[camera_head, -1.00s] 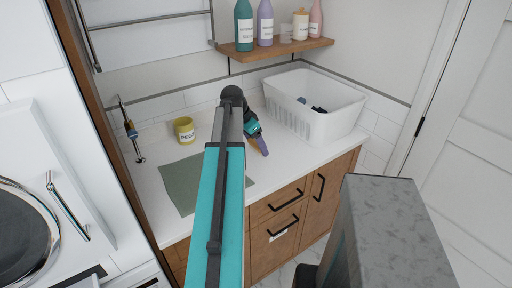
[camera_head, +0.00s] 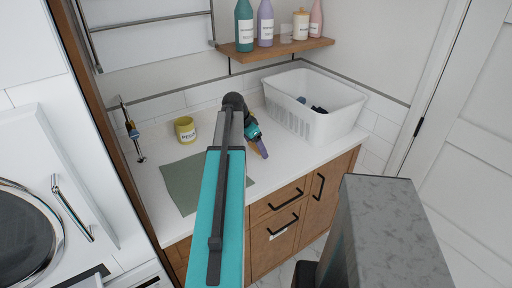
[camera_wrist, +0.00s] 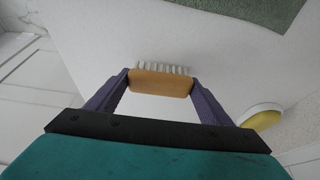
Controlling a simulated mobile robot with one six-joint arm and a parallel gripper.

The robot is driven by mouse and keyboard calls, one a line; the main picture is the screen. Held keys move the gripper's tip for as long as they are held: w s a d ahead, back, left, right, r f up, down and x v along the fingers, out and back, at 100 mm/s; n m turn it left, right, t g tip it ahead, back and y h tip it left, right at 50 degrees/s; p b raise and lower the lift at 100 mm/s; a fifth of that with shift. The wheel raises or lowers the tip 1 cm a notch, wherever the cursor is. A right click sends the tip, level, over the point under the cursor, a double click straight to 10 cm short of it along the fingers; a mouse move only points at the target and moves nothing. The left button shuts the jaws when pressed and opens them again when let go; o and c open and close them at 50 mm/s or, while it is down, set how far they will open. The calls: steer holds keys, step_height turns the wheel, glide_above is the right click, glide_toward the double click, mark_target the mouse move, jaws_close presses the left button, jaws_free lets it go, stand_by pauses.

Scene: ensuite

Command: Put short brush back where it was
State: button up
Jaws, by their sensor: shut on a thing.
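The short brush (camera_wrist: 160,83) has an orange-brown wooden body and a row of white bristles. In the wrist view it is held between the two purple fingers of my gripper (camera_wrist: 160,84), with its bristles toward the white counter. My gripper is shut on it. In the head view my gripper (camera_head: 262,150) is over the counter, in front of the white basket, and a small brownish part of the brush (camera_head: 254,147) shows beside the finger. I cannot tell whether the bristles touch the counter.
A yellow labelled cup (camera_head: 185,131) stands at the back of the counter (camera_head: 285,160). A grey-green mat (camera_head: 182,186) lies at the front left. A white basket (camera_head: 340,118) stands at the right. A wooden shelf (camera_head: 275,50) with several bottles hangs above.

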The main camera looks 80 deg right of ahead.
steer(key=shift+f, duration=0.45)
steer(key=shift+f, duration=0.15)
steer(key=o, duration=0.9)
steer(key=shift+o, duration=0.2)
steer(key=shift+r, duration=0.2)
steer(key=b+v, duration=0.2)
steer(key=v, duration=1)
